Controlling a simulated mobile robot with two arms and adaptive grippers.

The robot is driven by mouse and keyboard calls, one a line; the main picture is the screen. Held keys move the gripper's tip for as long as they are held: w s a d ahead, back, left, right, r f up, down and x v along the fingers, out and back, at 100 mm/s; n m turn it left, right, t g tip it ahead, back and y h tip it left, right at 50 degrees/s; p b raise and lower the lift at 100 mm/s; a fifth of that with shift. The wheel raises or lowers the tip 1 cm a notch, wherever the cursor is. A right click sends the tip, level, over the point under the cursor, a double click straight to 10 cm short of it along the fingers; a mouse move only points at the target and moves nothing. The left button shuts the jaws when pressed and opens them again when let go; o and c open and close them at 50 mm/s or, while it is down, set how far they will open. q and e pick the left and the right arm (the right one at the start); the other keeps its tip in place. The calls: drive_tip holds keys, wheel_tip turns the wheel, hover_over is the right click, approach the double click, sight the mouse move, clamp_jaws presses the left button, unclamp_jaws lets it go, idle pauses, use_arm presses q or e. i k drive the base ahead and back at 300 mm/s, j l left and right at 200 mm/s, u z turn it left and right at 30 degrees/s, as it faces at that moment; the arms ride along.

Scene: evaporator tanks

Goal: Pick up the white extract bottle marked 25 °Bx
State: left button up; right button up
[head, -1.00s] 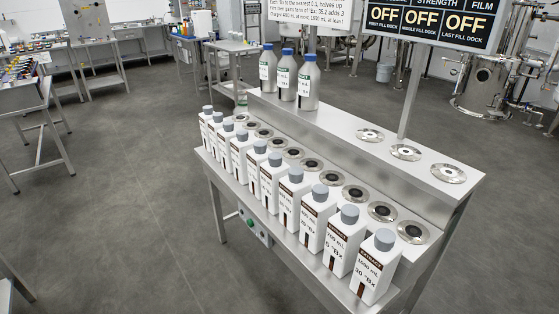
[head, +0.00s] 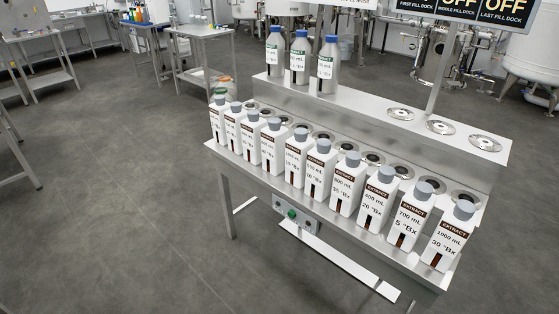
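Several white extract bottles with grey caps and brown label bands stand upright in a row along the front of a steel bench (head: 335,221). The rightmost bottle (head: 449,236) reads 1000 mL, 30 °Bx. The bottle beside it (head: 412,217) reads 700 mL, 5 °Bx. The third from the right (head: 377,200) seems to read 20 °Bx. The labels farther left, such as on the bottle in mid-row (head: 297,158), are too small to read surely. I cannot tell which bottle is marked 25 °Bx. Neither of my grippers is in view.
Round metal docks (head: 461,197) line the bench behind the bottles. A green-button box (head: 293,214) hangs on the bench front. Grey floor (head: 120,220) is open at left.

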sight(252, 127)
drive_tip(key=i+j+z, duration=0.2)
drive_tip(key=i+j, duration=0.15)
drive_tip(key=i+j+z, duration=0.2)
drive_tip(key=i+j, duration=0.2)
drive_tip(key=i+j+z, duration=0.2)
drive_tip(key=i+j, duration=0.25)
drive_tip(key=i+j+z, duration=0.2)
drive_tip(key=i+j, duration=0.15)
drive_tip(key=j, duration=0.15)
drive_tip(key=i+j+z, duration=0.2)
drive_tip(key=j, duration=0.35)
drive_tip(key=i, duration=0.1)
